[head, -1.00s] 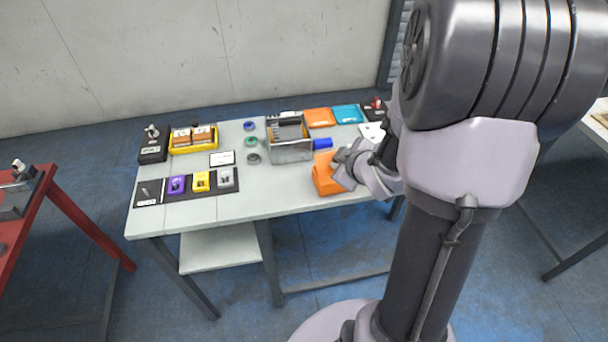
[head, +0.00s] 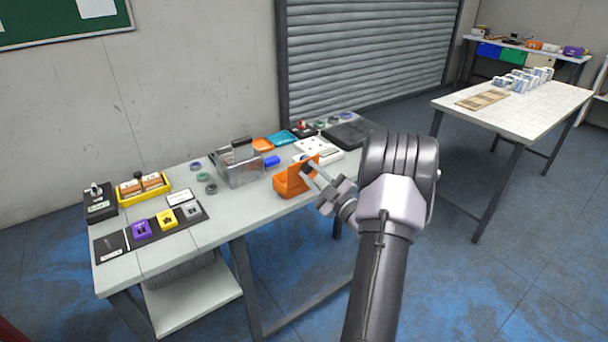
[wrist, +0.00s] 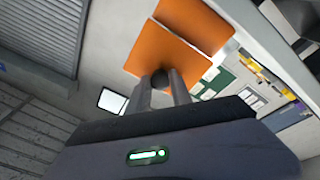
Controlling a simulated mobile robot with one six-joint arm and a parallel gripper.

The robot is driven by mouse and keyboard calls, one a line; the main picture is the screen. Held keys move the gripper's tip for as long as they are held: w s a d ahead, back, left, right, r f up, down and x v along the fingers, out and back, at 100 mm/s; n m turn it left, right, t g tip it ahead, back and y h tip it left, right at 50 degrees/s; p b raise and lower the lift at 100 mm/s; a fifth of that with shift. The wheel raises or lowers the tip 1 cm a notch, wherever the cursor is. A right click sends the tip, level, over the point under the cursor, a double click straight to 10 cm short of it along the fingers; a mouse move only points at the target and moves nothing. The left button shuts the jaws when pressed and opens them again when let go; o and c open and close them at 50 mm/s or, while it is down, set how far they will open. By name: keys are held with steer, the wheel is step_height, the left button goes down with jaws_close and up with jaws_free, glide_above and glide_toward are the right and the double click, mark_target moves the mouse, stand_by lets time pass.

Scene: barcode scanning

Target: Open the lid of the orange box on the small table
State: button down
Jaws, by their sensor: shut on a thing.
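The orange box (head: 287,187) sits near the front edge of the table, right of its middle. Its lid (head: 311,160) is raised and stands steeply tilted above the box on the side toward my arm. My gripper (head: 308,171) comes from the right and is shut on a dark round knob on the lid's outer face. In the wrist view the knob (wrist: 163,79) sits between the fingertips of my gripper (wrist: 165,84), against an orange panel (wrist: 165,52). The inside of the box is mostly hidden.
A metal bin (head: 240,165) and a blue block (head: 271,161) stand behind and left of the box. A yellow tray (head: 144,190) and a dark mat (head: 113,245) with small coloured items lie farther left. A white-topped table (head: 540,105) stands apart at right.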

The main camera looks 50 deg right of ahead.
steer(key=shift+s+a+f+t+h, duration=0.15)
steer(key=shift+s+f+t+h, duration=0.3)
steer(key=shift+t, duration=0.25)
steer(key=shift+a+f+y, duration=0.1)
steer(key=shift+y, duration=0.15)
steer(key=c, duration=1.1)
jaws_free()
steer(key=shift+w, duration=0.15)
steer(key=shift+c, duration=0.2)
steer(key=p+v, duration=0.4)
steer(key=v, duration=1.3)
steer(key=shift+f, duration=0.2)
